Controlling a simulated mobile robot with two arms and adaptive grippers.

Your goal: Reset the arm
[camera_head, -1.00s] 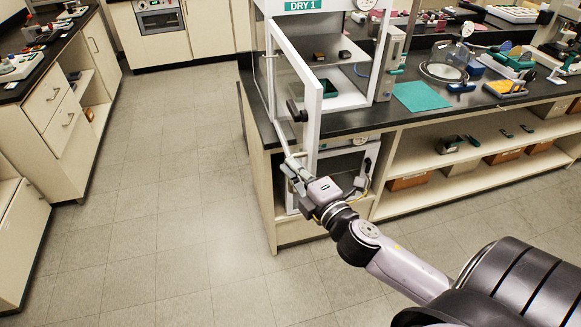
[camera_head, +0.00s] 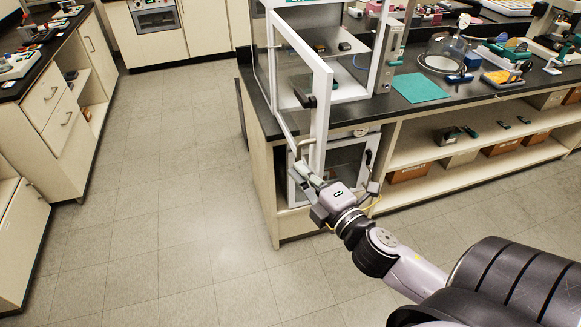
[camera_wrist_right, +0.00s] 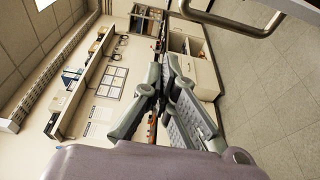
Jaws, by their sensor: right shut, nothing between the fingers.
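My right gripper (camera_head: 306,174) is shut and empty in the head view, just below and left of the lower free edge of an open white-framed glass door (camera_head: 322,110). Whether it touches the door is not clear. In the right wrist view its two grey-green fingers (camera_wrist_right: 166,66) come together at the tips with nothing between them. My right arm reaches in from the lower right of the head view. My left gripper is not in view.
The door belongs to a glass cabinet on the black bench (camera_head: 372,117). A teal mat (camera_head: 420,88) and a bell jar (camera_head: 446,53) stand to its right. Open shelves (camera_head: 470,160) hold several boxes below. The tiled floor (camera_head: 180,170) at left is clear.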

